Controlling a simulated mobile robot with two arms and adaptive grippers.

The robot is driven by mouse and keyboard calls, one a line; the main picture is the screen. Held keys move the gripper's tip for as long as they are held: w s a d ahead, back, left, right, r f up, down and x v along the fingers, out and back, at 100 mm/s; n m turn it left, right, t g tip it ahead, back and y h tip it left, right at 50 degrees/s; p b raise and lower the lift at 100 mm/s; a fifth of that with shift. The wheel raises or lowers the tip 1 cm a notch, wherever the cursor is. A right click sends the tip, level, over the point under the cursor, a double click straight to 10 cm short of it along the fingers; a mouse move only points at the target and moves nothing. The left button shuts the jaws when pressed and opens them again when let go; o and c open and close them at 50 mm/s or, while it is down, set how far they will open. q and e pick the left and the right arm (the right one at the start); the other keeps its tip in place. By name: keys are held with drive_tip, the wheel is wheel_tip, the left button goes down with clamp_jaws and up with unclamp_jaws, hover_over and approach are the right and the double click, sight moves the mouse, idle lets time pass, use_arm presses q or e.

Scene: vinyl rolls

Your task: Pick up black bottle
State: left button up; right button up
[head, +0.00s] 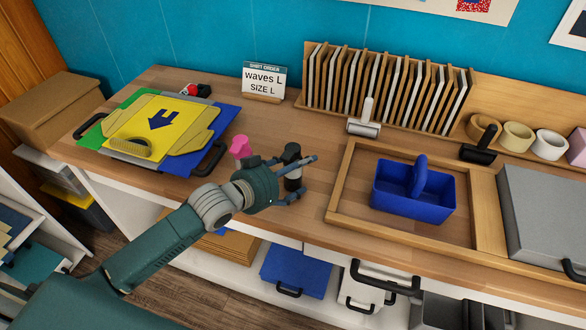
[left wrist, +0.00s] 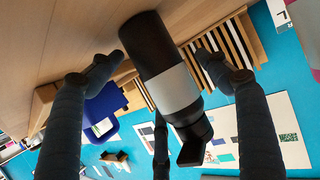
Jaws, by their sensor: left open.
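The black bottle (head: 292,152) stands on the wooden table near its front edge, with a black cap and a pale grey band. In the left wrist view the black bottle (left wrist: 173,85) lies between my finger tips, with gaps on both sides. My left gripper (head: 303,177) is open, its fingers reaching past the bottle on both sides. The left gripper also shows in the left wrist view (left wrist: 160,66). Part of the bottle's lower body is hidden behind the gripper. My right gripper is in neither view.
A pink bottle (head: 240,147) stands just left of the black one. A wooden frame (head: 338,190) with a blue caddy (head: 401,193) is to the right. A white-handled roller (head: 365,121) and slotted rack (head: 315,75) are behind. A yellow screen stack (head: 180,115) is at left.

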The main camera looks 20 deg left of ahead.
use_arm(q)
drive_tip(key=shift+r, duration=0.1)
drive_tip(key=c, duration=1.5)
drive_tip(key=shift+o, duration=0.2)
wheel_tip(320, 180, up, 20)
drive_tip(key=o, duration=0.5)
clamp_jaws()
